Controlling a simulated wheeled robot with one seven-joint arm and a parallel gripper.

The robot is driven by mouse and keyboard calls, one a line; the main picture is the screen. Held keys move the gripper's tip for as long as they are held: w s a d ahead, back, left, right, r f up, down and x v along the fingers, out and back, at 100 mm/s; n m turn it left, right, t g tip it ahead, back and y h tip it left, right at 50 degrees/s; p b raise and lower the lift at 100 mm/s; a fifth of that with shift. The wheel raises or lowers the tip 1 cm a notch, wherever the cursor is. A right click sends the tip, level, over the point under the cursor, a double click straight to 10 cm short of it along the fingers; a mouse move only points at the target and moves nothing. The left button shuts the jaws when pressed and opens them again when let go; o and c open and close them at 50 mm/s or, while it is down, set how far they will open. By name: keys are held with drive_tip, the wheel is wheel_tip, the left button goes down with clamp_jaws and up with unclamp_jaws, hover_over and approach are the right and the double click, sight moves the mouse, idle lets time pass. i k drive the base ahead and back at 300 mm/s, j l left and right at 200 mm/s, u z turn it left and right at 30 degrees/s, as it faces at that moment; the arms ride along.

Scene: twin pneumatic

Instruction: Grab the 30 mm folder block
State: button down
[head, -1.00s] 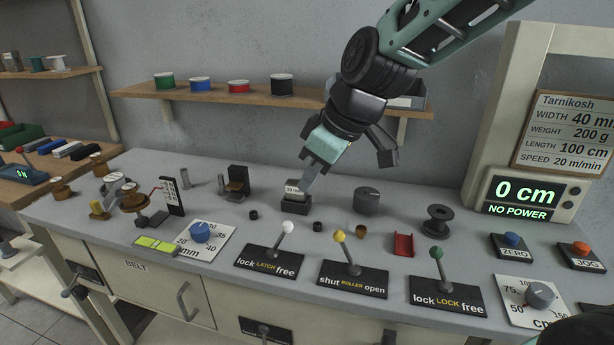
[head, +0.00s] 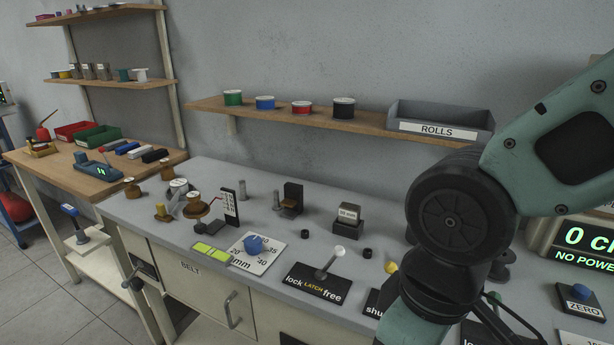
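The folder block (head: 348,213), a small grey block with a pale label that seems to read 30 mm, sits upright in a dark base (head: 347,228) on the workbench, left of my arm. Nothing is touching it. My arm comes in from the right and bends down in front of the bench. Its lower end runs out of the bottom edge of the head view, so the fingers of my gripper do not show.
Left of the block stand a dark bracket (head: 291,198) and a metal post (head: 276,200). The LATCH lever (head: 332,260) is in front. A blue knob (head: 254,244) is front left. A ROLLS bin (head: 440,118) is on the shelf.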

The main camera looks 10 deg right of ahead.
sight(348, 214)
drive_tip(key=i+j+z, duration=0.2)
drive_tip(key=j, duration=0.15)
drive_tip(key=i+j+z, duration=0.2)
drive_tip(key=j, duration=0.15)
drive_tip(key=j+z, duration=0.15)
drive_tip(key=j, duration=0.2)
drive_tip(key=i+j+z, duration=0.2)
drive_tip(key=j, duration=0.2)
drive_tip(key=k, duration=0.1)
